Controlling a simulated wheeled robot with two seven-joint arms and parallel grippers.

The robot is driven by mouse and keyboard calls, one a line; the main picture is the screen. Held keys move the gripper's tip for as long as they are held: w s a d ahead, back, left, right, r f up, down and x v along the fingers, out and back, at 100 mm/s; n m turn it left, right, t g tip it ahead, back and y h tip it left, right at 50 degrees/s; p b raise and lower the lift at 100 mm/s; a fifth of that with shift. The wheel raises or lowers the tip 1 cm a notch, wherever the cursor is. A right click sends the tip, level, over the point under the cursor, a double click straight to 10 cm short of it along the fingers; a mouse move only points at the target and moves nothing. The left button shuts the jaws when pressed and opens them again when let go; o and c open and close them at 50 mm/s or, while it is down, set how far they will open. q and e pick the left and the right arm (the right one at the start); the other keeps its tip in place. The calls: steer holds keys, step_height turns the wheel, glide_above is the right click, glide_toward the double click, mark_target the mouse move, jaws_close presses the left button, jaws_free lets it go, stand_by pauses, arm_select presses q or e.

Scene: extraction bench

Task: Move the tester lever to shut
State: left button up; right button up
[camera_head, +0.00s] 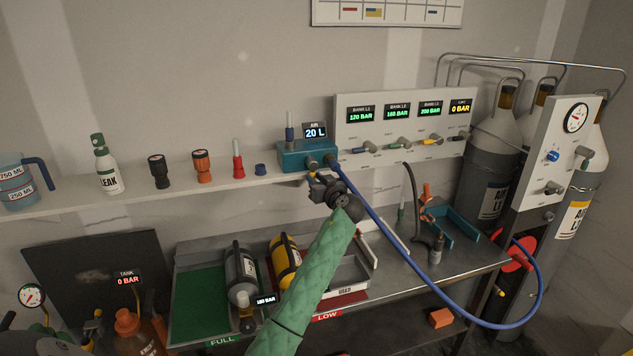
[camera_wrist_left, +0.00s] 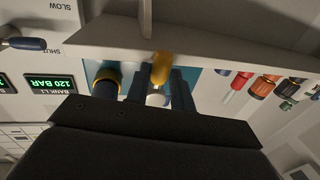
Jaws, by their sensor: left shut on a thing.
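The tester is a teal-blue box (camera_head: 300,155) on the shelf, with a display reading AIR 20 L (camera_head: 315,131) above it. My left gripper (camera_head: 322,182) is at the front of the tester, its green-sleeved arm rising from below. In the left wrist view, my left gripper (camera_wrist_left: 158,88) is shut on the tester lever (camera_wrist_left: 161,68), whose yellow end sticks out between the dark fingers. In the head view the gripper hides most of the lever, so I cannot tell its exact angle.
A blue hose (camera_head: 393,238) runs from the tester down to the right. A white valve panel (camera_head: 350,148) stands just right of it. Small fittings and a LEAK bottle (camera_head: 108,178) line the shelf to the left. Cylinders lie in trays (camera_head: 200,295) on the bench below.

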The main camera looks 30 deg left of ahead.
steer(key=w+a+r+b, duration=0.5)
steer(key=w+r, duration=0.3)
steer(key=r, duration=0.1)
arm_select(q)
steer(key=shift+s+a+r+m+t+h+p, duration=0.15)
steer(key=shift+s+a+r+m+t+p, duration=0.45)
steer(key=shift+m, duration=2.75)
steer(key=shift+s+a+r+m+t+h+p, duration=0.1)
steer(key=shift+s+a+r+m+t+p, duration=0.55)
steer(key=shift+m, duration=2.65)
steer(key=shift+s+a+r+m+t+h+p, duration=0.15)
steer(key=shift+s+r+m+t+p, duration=0.55)
steer(key=shift+m, duration=2.65)
arm_select(e)
steer(key=s+d+f, duration=0.3)
steer(key=f, duration=0.3)
steer(key=shift+s+d+f, duration=0.2)
steer(key=shift+f, duration=0.1)
arm_select(q)
steer(key=shift+w+f+t, duration=0.2)
steer(key=shift+w+t, duration=0.05)
steer(key=shift+w, duration=0.1)
steer(key=o, duration=1)
arm_select(e)
steer(key=shift+d, duration=0.15)
